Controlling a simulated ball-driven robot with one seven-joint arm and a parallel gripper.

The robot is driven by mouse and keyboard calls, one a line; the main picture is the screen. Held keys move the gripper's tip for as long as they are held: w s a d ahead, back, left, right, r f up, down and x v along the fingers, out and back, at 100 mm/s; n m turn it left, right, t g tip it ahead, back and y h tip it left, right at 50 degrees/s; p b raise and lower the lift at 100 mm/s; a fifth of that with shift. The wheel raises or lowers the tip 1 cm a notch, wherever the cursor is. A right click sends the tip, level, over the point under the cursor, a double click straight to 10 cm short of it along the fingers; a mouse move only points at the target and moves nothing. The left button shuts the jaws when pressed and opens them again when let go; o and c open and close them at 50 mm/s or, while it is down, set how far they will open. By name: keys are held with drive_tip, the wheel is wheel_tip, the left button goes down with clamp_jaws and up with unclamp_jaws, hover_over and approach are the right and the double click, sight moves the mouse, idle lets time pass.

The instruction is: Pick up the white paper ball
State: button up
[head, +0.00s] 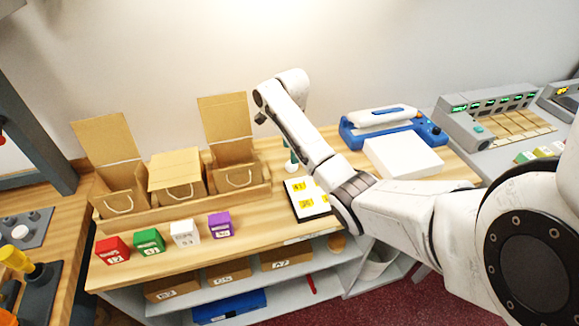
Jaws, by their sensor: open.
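I cannot make out a white paper ball for certain in the head view. My gripper (261,118) is at the end of my arm, above the back of the wooden counter (260,228), right of the raised lid of a cardboard box. Its fingers look small and dark here; it is open, and I see nothing held in it. My arm hides part of the counter behind it. A grey-white bin (376,266) stands low at the right end of the counter; its inside is hard to see.
Red, green, white (184,233) and purple cubes line the front. A black-edged board (307,201) with yellow labels lies under my arm. A blue sealer (390,126) and white block (402,156) stand right.

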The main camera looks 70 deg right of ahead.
sight(292, 166)
drive_tip(key=shift+s+a+f+p, duration=0.1)
drive_tip(key=shift+f+p, duration=0.2)
drive_tip(key=shift+f, duration=1.15)
drive_tip(key=shift+s+a+f+p, duration=0.1)
drive_tip(key=shift+f+p, duration=0.15)
drive_tip(key=shift+f, duration=1.2)
drive_tip(key=shift+c, duration=0.3)
drive_tip(key=c, duration=1.1)
